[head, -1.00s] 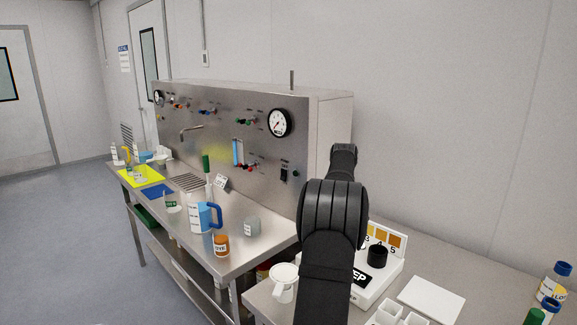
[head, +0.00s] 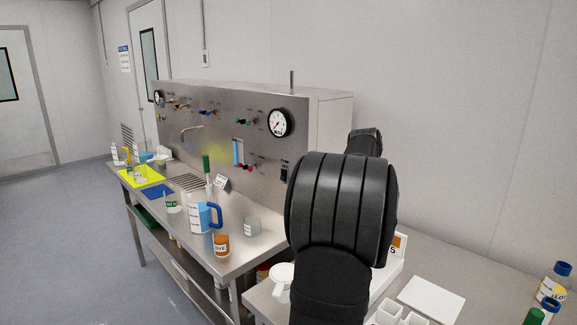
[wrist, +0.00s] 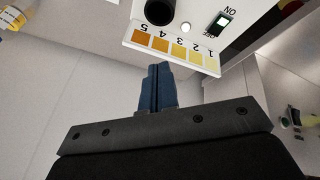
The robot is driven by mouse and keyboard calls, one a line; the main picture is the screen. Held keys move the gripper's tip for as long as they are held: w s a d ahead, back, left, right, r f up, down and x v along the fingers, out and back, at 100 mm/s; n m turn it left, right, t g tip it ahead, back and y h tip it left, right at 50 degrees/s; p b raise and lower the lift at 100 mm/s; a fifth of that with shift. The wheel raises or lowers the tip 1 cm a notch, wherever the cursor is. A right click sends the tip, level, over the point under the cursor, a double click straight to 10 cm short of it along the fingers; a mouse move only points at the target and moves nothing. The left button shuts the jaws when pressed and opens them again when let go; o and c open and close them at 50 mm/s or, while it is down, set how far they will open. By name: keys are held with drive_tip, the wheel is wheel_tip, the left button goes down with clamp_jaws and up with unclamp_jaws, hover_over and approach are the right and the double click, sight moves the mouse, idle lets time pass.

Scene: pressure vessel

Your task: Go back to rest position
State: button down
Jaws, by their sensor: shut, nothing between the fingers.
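My gripper (wrist: 155,88) shows in the wrist view with its blue fingers shut together and nothing between them. In that view the fingertips point toward a white device with a numbered yellow-to-orange colour strip (wrist: 175,45), and they appear just short of it or over its edge; the exact gap cannot be told. In the head view my black arm stands in front of the right side of the bench and hides most of that device. My gripper is hidden in the head view.
A steel panel (head: 225,120) with gauges stands behind the left bench. A white mug (head: 281,280), a white plate (head: 431,299) and bottles (head: 552,285) are on the right bench.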

drive_tip(key=shift+s+d+r, duration=0.3)
drive_tip(key=shift+s+r, duration=0.15)
drive_tip(key=shift+s, duration=0.35)
drive_tip(key=c, duration=2.1)
unclamp_jaws()
